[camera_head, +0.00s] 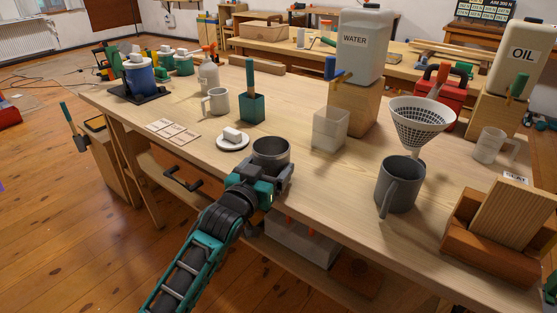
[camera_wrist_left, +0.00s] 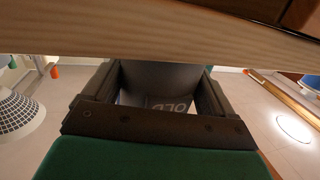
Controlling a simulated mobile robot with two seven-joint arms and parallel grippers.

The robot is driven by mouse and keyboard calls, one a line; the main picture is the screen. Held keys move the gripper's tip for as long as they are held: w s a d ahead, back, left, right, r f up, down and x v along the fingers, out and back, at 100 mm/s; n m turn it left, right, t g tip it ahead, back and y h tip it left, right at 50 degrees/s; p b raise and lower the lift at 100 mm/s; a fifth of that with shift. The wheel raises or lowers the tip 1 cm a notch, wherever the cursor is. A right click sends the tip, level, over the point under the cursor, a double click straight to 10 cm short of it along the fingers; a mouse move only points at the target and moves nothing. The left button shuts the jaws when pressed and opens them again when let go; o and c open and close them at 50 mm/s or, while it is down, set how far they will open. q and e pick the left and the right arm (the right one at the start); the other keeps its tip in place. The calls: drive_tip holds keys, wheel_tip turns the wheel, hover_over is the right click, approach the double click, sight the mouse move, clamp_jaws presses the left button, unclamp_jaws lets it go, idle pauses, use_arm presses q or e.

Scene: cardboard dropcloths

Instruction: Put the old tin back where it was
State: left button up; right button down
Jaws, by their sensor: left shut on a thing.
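The old tin (camera_head: 271,152) is an open grey metal can at the front edge of the workbench (camera_head: 225,178). My left gripper (camera_head: 268,180) is shut on its near side. In the left wrist view the tin (camera_wrist_left: 160,78) sits between the dark fingers of the gripper (camera_wrist_left: 160,95), and part of a label reading "OLD" shows. The tin looks upright. I cannot tell whether its base touches the bench top. My right gripper is not in view.
A white saucer (camera_head: 232,145) with a white block stands just left of the tin. A grey jug (camera_head: 399,184), a funnel (camera_head: 421,122) and a clear container (camera_head: 330,131) stand to the right. White cards (camera_head: 172,131) lie to the left. Bare wood lies between tin and jug.

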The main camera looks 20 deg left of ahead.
use_arm(q)
drive_tip(key=w, duration=0.2)
drive_tip(key=w+b, duration=0.1)
drive_tip(key=w, duration=0.2)
drive_tip(key=shift+w+d+b, duration=0.3)
drive_tip(key=shift+w, duration=0.05)
drive_tip(key=shift+w+f, duration=0.1)
drive_tip(key=shift+f, duration=0.1)
drive_tip(key=shift+r, duration=0.15)
